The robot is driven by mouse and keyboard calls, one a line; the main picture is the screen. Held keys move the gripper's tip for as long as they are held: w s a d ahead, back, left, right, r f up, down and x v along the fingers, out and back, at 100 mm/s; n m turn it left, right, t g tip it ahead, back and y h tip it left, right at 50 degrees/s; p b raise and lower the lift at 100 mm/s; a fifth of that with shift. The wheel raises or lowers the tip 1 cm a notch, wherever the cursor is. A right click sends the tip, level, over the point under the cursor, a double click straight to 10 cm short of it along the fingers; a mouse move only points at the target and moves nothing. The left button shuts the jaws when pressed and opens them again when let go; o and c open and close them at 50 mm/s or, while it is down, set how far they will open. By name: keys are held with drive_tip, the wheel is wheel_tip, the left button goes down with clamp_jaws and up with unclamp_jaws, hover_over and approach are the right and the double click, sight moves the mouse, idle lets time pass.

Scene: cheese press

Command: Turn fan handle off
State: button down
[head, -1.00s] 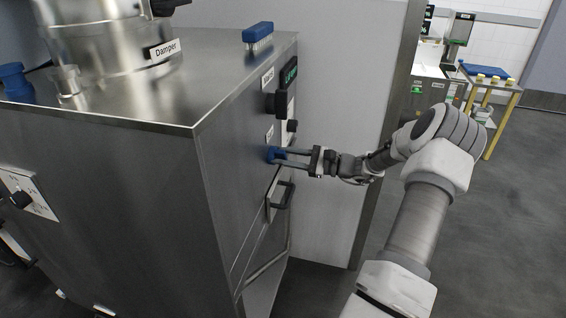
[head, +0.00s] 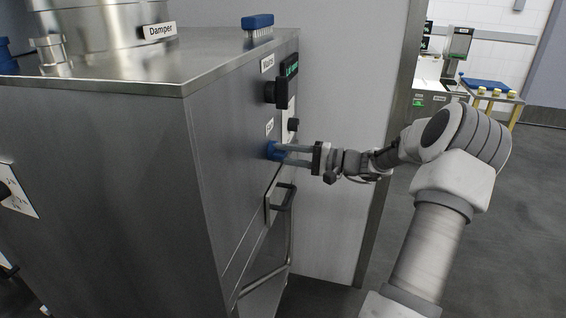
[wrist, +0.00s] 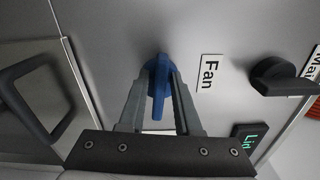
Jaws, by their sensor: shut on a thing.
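The blue fan handle (head: 274,151) is on the side panel of the steel machine, below the small Fan label (head: 269,127). In the wrist view the blue handle (wrist: 158,88) sits beside the Fan label (wrist: 210,72), its long grip running up and down that picture. My gripper (head: 285,151) reaches the handle from the right. In the wrist view its two fingers (wrist: 158,92) lie on either side of the handle, shut on it. The fingers hide part of the handle's sides.
A black knob (head: 276,92) sits above the fan handle; it shows in the wrist view (wrist: 283,77) too. A black door handle (head: 281,203) sticks out just below. A pale wall stands close behind the arm.

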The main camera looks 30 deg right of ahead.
drive_tip(key=shift+f+n+b, duration=0.15)
drive_tip(key=shift+n+b, duration=0.35)
drive_tip(key=shift+n, duration=0.1)
drive_tip(key=c, duration=0.9)
unclamp_jaws()
drive_tip(key=shift+o, duration=0.2)
drive_tip(key=shift+d, duration=0.1)
drive_tip(key=p+v, duration=0.1)
drive_tip(key=v, duration=1.6)
drive_tip(key=shift+s, duration=0.15)
drive_tip(key=shift+d, duration=0.1)
